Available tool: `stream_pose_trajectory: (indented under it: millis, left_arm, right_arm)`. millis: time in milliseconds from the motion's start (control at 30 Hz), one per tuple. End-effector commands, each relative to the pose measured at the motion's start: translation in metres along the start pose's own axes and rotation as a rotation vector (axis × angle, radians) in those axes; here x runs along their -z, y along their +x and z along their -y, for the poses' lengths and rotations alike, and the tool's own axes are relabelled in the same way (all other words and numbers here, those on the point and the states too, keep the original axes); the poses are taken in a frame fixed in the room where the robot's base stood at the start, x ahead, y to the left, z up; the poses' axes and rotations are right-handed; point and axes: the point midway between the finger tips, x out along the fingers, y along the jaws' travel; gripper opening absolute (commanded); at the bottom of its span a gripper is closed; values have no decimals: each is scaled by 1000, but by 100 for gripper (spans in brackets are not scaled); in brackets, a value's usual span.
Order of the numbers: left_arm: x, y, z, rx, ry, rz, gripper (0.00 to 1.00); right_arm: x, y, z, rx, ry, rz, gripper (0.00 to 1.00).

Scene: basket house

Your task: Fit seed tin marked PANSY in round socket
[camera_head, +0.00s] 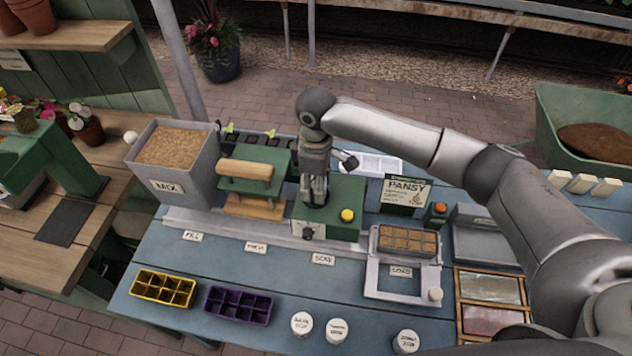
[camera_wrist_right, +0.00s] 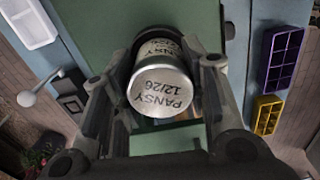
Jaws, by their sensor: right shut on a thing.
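The seed tin (camera_wrist_right: 160,92) is a pale metal cylinder with PANSY 12/26 on its lid, upside down in the right wrist view. My right gripper (camera_head: 315,198) is shut on it, with a finger on each side; it also shows in the right wrist view (camera_wrist_right: 155,75). The gripper points down over the green box (camera_head: 346,196) with a yellow button (camera_head: 347,215). The tin's far end meets a dark round opening, the socket (camera_wrist_right: 120,70), mostly hidden behind the tin and fingers. I cannot tell how deep the tin sits. My left gripper is out of view.
A green PANSY sign (camera_head: 405,192) stands right of the box. A wooden-handled press (camera_head: 245,168) and a mix bin (camera_head: 166,188) stand left. In front are a yellow tray (camera_head: 162,288), a purple tray (camera_head: 238,304) and white-lidded tins (camera_head: 337,329). A brown seed block (camera_head: 408,240) is front right.

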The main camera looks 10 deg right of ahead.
Motion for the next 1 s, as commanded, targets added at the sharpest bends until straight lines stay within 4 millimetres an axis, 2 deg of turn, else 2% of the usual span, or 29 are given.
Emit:
stream_pose_trajectory:
  millis: [967, 1000]
  left_arm:
    - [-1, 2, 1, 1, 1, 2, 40]
    - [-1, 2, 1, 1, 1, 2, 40]
  right_arm:
    - [0, 12, 0, 0, 0, 0, 17]
    - [0, 11, 0, 0, 0, 0, 45]
